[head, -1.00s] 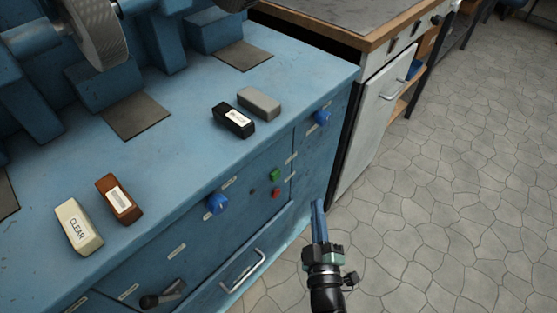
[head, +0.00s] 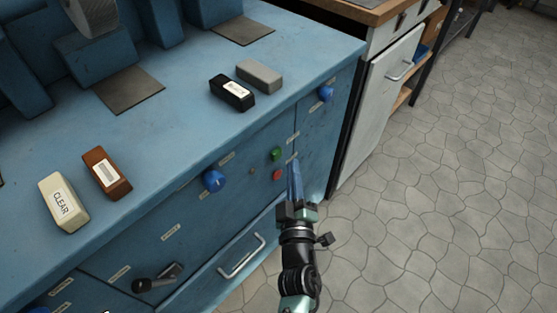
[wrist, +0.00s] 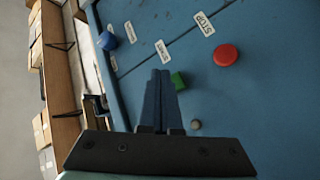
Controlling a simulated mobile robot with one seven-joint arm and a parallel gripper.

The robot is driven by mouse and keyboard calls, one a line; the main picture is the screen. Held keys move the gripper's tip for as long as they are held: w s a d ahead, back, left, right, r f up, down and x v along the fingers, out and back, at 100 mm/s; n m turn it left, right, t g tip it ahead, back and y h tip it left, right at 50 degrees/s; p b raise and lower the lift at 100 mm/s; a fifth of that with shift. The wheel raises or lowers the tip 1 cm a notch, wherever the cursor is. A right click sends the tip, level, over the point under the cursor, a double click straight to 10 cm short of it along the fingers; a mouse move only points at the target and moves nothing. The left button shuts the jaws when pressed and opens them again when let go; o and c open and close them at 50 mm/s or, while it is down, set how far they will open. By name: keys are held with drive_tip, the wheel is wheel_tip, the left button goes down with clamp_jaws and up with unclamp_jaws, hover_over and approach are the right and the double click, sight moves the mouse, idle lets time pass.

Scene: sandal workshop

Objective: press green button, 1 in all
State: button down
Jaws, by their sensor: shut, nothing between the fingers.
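The green button (head: 275,154) is on the front panel of the blue machine (head: 145,246), just above the red button (head: 277,174). In the wrist view the green button (wrist: 178,81) shows right beside my fingertips, partly hidden behind them, and the red button (wrist: 226,55) is farther right, near a STOP label (wrist: 204,24). My gripper (head: 294,163) is shut and empty, its blue fingers pointing at the panel just right of the two buttons. In the wrist view the shut fingers (wrist: 160,76) overlap the panel; I cannot tell whether they touch it.
Blue knobs (head: 213,181) and (head: 325,93) stick out of the panel on either side. A drawer handle (head: 242,257) and a black lever (head: 158,278) are lower left. Several blocks, including a black one (head: 232,92), lie on the top. The floor at right is clear.

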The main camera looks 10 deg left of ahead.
drive_tip(key=shift+w+a, duration=0.4)
drive_tip(key=shift+a, duration=0.2)
drive_tip(key=shift+a+b, duration=0.1)
drive_tip(key=shift+b, duration=0.25)
idle(1.4)
drive_tip(key=shift+w+a, duration=0.25)
drive_tip(key=shift+w+a+b, duration=0.25)
drive_tip(key=shift+a+b, duration=0.1)
drive_tip(key=shift+b, duration=0.1)
idle(0.6)
drive_tip(key=shift+r, duration=0.1)
drive_tip(key=shift+s+d+p, duration=0.55)
drive_tip(key=shift+d+p, duration=0.15)
drive_tip(key=shift+p, duration=0.05)
